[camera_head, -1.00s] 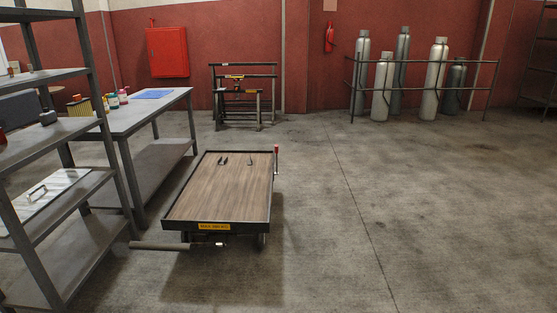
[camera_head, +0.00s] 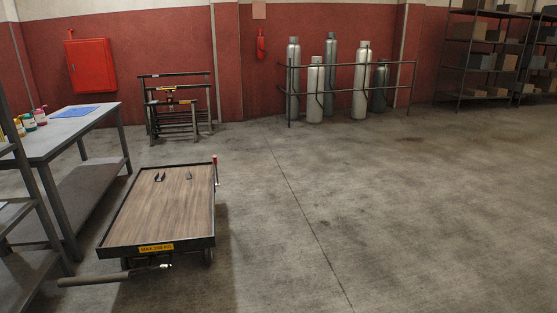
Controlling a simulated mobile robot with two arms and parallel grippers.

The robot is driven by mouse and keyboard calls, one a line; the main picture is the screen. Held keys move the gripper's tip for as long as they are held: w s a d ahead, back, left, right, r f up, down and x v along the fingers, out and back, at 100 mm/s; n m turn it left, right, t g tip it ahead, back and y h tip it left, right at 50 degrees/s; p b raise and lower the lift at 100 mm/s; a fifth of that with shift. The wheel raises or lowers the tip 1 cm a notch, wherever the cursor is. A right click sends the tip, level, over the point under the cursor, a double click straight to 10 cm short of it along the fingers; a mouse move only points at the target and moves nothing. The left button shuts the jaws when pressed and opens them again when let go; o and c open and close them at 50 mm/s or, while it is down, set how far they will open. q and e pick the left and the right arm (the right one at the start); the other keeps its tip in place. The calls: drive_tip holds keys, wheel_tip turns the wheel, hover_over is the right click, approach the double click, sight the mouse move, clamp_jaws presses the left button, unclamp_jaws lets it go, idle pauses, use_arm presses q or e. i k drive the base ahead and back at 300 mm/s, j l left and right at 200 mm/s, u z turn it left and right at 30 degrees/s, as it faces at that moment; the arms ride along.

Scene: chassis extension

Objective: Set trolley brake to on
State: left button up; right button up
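The trolley (camera_head: 160,215) stands on the floor at the left of the head view. It has a wooden deck with a dark rim and a yellow load label (camera_head: 156,247) on its near edge. A lever with a red tip (camera_head: 215,160), possibly the brake, stands upright at its far right corner. Its position as on or off cannot be told. A handle bar (camera_head: 92,281) sticks out low at the near left. Small dark items (camera_head: 174,177) lie on the deck. Neither of my grippers is in view.
A grey workbench (camera_head: 75,130) and shelving (camera_head: 30,200) stand close on the trolley's left. A metal rack (camera_head: 178,105) stands behind it. Gas cylinders (camera_head: 361,80) stand inside a railing at the back wall. The floor to the right of the trolley is wide and clear.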

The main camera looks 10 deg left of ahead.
sight(215, 158)
drive_tip(key=i+j+u, duration=0.1)
drive_tip(key=i+j, duration=0.15)
drive_tip(key=i, duration=0.2)
drive_tip(key=i+j+u, duration=0.1)
drive_tip(key=i, duration=0.3)
drive_tip(key=i+j+u, duration=0.1)
drive_tip(key=i+j, duration=0.2)
drive_tip(key=i, duration=0.15)
drive_tip(key=i+j+u, duration=0.1)
drive_tip(key=i, duration=0.35)
